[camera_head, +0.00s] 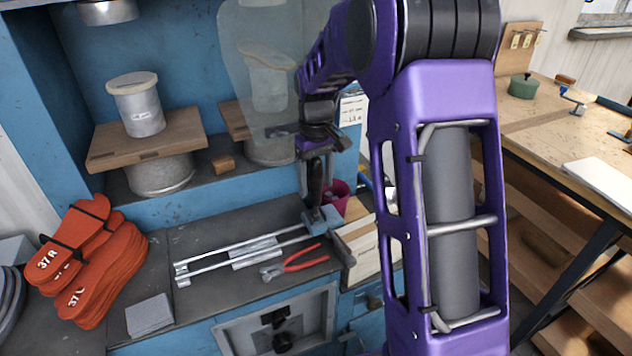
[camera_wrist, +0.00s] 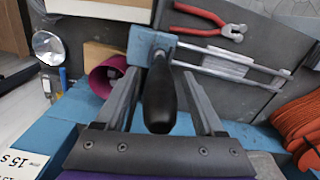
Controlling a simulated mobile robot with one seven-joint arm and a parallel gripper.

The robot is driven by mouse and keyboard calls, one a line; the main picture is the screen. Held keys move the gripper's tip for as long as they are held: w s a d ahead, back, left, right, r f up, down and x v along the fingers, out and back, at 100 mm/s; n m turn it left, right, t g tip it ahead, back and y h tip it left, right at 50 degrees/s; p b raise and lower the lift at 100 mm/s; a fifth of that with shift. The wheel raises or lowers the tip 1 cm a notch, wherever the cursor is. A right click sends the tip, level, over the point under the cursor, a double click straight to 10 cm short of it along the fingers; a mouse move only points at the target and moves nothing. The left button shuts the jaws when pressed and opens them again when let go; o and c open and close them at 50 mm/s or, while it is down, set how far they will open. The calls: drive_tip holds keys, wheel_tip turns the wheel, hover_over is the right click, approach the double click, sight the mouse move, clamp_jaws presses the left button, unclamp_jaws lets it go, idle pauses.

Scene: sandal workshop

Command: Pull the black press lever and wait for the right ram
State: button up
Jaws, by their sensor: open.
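The black press lever (camera_head: 315,184) stands upright from a blue block at the right end of the press front. In the wrist view its black handle (camera_wrist: 158,98) lies between the two fingers of my gripper (camera_wrist: 160,78). The fingers are open, one on each side, with gaps visible. In the head view my gripper (camera_head: 318,148) is above and around the lever's top, partly hidden. The right press station has a metal cylinder (camera_head: 270,152) under a wooden board (camera_head: 236,122), behind a clear shield (camera_head: 236,60). My arm and the shield partly cover it.
A left station holds a wooden board (camera_head: 110,152) with a metal can (camera_head: 138,110). Red pliers (camera_head: 305,262) and metal rails (camera_head: 205,277) lie on the ledge. Orange soles (camera_head: 105,275) are stacked left. A magenta cup (camera_head: 338,192) stands close behind the lever. A workbench (camera_head: 545,120) is at right.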

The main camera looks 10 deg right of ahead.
clamp_jaws()
idle(0.4)
idle(1.1)
